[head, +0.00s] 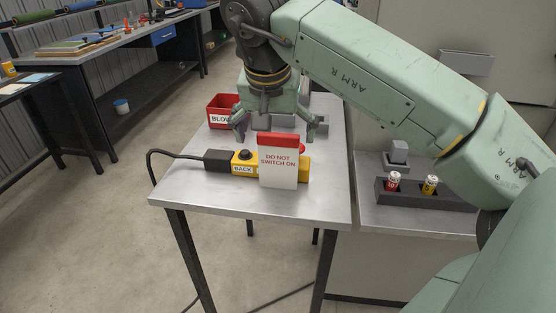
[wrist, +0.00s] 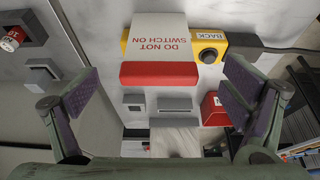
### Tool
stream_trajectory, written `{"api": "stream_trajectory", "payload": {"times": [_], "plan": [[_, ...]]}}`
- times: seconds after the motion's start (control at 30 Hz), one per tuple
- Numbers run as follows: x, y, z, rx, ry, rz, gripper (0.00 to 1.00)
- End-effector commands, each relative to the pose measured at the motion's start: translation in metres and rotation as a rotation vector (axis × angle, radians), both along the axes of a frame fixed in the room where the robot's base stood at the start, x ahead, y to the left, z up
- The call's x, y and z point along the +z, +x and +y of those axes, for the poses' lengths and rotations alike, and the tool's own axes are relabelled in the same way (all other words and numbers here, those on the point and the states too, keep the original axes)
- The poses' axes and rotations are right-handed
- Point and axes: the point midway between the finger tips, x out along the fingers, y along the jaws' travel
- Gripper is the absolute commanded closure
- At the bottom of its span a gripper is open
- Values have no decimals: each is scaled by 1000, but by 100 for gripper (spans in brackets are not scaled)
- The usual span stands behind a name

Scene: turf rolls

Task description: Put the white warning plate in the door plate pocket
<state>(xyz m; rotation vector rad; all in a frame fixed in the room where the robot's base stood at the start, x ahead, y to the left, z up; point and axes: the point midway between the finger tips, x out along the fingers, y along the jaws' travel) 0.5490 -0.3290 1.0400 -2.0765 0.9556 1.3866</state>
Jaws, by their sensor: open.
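The white warning plate (head: 278,172) has a red top band and reads "DO NOT SWITCH ON". It stands at the front of the yellow control box (head: 242,167) on the metal table, covering part of it. In the wrist view the plate (wrist: 158,40) shows upside down, its red band toward me. My gripper (head: 276,129) is open and empty just above the plate's red band; in the wrist view the fingers (wrist: 160,72) are spread on either side of it. A grey pocket-like holder (head: 466,63) is on the pale door panel at upper right.
A red bin (head: 222,112) stands behind the box on the metal table (head: 200,194). A black cable leaves the box to the left. A dark rack (head: 412,196) with red and yellow items sits on the right-hand surface, beside a small grey block (head: 399,151).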

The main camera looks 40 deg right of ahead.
Motion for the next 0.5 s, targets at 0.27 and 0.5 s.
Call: {"api": "stream_trajectory", "payload": {"times": [0.27, 0.5], "plan": [[-35, 10, -13, 0, 1, -1, 7], [-33, 10, -13, 0, 1, -1, 9]]}}
